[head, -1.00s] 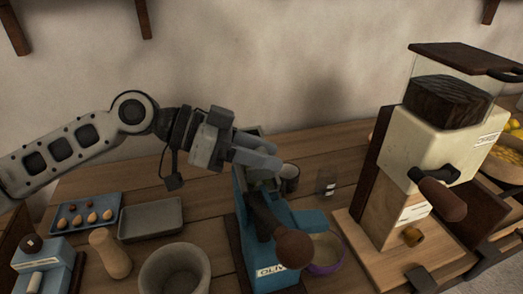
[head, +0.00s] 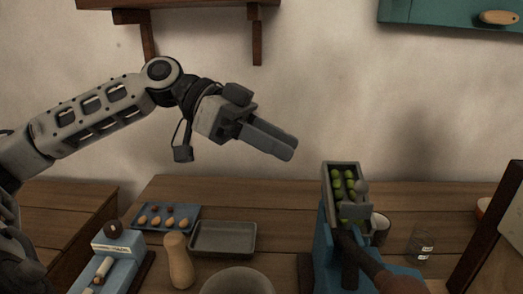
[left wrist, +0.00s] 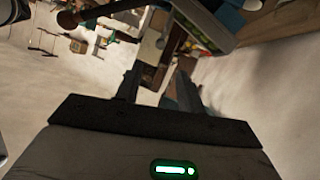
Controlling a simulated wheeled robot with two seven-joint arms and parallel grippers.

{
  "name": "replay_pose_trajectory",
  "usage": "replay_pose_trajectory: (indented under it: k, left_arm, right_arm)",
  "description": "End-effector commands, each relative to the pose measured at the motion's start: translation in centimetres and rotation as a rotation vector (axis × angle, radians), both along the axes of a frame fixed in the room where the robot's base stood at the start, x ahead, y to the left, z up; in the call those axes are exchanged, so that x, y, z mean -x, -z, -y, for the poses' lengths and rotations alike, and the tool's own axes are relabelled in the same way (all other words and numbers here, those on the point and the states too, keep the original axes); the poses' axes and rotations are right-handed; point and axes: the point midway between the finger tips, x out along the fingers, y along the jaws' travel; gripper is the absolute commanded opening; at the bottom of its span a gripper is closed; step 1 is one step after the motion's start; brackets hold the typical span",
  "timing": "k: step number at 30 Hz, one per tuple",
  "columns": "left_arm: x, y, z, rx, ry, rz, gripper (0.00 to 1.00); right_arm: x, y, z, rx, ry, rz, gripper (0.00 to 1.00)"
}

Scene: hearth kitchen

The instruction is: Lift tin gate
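A blue press-like machine (head: 327,250) stands on the counter at right of centre in the head view. On its top is an open grey tin trough (head: 328,178) holding several round green fruits (head: 341,184). A flat grey plate (head: 353,212) sits at the trough's near end; I cannot tell for sure whether it is the tin gate. My left gripper (head: 290,147) is in the air above and left of the trough, touching nothing. In the left wrist view its two fingers (left wrist: 158,88) are apart with nothing between them. My right gripper is not in view.
A shelf hangs above.

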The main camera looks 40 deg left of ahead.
Motion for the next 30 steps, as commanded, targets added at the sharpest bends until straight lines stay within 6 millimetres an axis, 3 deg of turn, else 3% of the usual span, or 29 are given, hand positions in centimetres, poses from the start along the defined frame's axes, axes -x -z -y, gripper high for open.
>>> replay_pose_trajectory:
  k: [1,8,30]
  left_arm:
    - [0.1,0.6,-0.7,-0.002,-0.005,-0.002,0.39]
    - [0.6,-0.6,-2.1,-0.001,-0.001,-0.001,0.39]
    - [0.7,-0.9,-2.2,0.001,-0.001,-0.001,0.39]
  right_arm:
    - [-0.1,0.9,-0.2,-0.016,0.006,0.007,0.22]
    - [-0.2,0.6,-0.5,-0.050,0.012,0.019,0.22]
    - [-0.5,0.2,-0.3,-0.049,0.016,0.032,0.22]
